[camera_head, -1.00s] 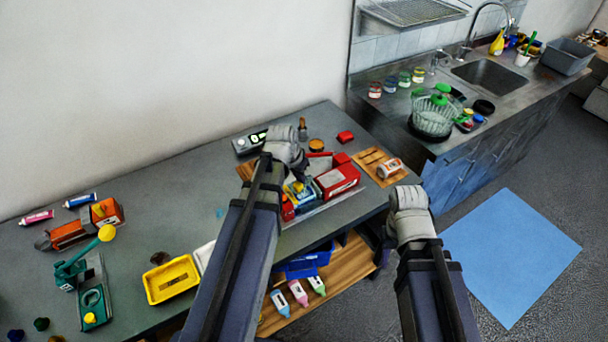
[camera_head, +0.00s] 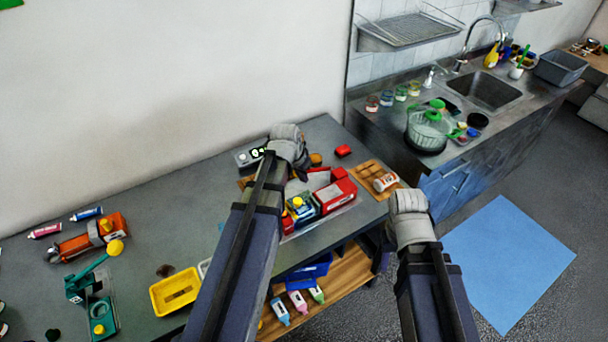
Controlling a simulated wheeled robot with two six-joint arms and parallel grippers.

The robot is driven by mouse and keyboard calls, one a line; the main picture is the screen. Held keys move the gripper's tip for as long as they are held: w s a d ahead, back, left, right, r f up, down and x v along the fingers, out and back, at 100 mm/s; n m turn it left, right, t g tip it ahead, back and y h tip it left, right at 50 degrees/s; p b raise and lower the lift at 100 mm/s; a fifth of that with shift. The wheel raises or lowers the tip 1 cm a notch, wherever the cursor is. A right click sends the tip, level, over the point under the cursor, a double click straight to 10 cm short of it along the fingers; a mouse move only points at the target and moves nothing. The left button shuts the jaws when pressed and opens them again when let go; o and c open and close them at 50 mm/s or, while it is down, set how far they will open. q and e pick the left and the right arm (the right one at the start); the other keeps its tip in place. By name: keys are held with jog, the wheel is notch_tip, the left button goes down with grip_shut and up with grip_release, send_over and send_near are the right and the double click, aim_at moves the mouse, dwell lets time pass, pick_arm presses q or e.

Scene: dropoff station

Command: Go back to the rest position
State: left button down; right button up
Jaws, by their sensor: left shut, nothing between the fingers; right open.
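My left gripper (camera_head: 287,147) is at the far part of the grey table (camera_head: 140,207), over the area behind the red and blue items. Its fingers are mostly hidden by the wrist; it is shut with nothing seen in it. My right gripper (camera_head: 409,203) is off the table's right edge, above the floor. It is open and empty, its fingertips hard to make out.
Red box (camera_head: 338,196) and blue item (camera_head: 303,211) sit beside my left arm. A wooden board (camera_head: 372,177) holds a white bottle (camera_head: 385,182). A yellow tray (camera_head: 175,291) is at the front. The sink counter (camera_head: 455,155) stands right, a blue mat (camera_head: 508,262) on open floor.

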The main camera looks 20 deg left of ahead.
pick_arm(q)
jog(key=p+v, duration=0.3)
jog(key=v, duration=0.1)
jog(key=shift+r, duration=0.3)
pick_arm(e)
notch_tip(320, 180, up, 4)
jog(key=shift+r, duration=0.2)
pick_arm(q)
jog(key=s+d+f+g+y+b, duration=0.1)
jog(key=s+d+f+b, duration=0.3)
jog(key=s+d, duration=0.4)
jog(key=s+d+f+m+g+y+b, duration=0.1)
jog(key=s+d+f+g+b, duration=0.2)
jog(key=s+d, duration=0.6)
notch_tip(320, 180, down, 2)
jog(key=shift+d+f+m+b, duration=0.1)
jog(key=shift+d+m+b, duration=0.25)
jog(key=shift+d, duration=0.9)
pick_arm(e)
notch_tip(320, 180, down, 8)
